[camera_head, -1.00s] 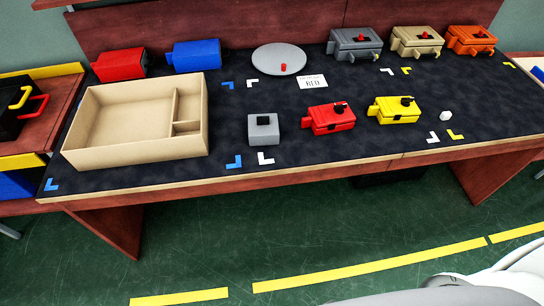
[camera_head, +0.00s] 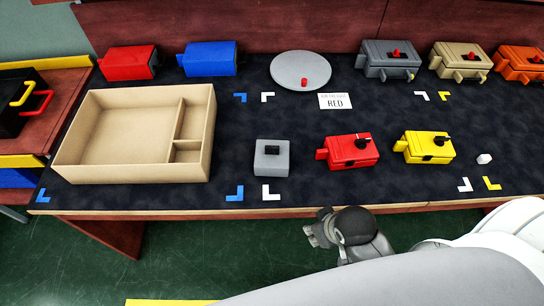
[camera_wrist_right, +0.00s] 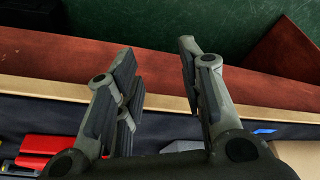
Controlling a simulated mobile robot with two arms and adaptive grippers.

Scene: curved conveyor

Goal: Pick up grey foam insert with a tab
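The grey foam insert (camera_head: 264,165) is a small grey block with a dark tab on top. It sits on the dark table top, right of the wooden tray and left of the red block. My right gripper (camera_head: 309,232) is in front of the table's front edge, apart from the insert. In the right wrist view my right gripper (camera_wrist_right: 157,55) has its two fingers spread with nothing between the tips. A pale grey patch (camera_wrist_right: 182,146) shows low between the fingers; I cannot tell if it is the insert or a corner mark. My left gripper is not in view.
A divided wooden tray (camera_head: 62,153) stands left. A red block (camera_head: 352,151) and a yellow block (camera_head: 425,147) stand right of the insert. A grey disc (camera_head: 290,68) and a label card (camera_head: 337,101) lie behind. The table's front edge (camera_head: 160,211) is close to my gripper.

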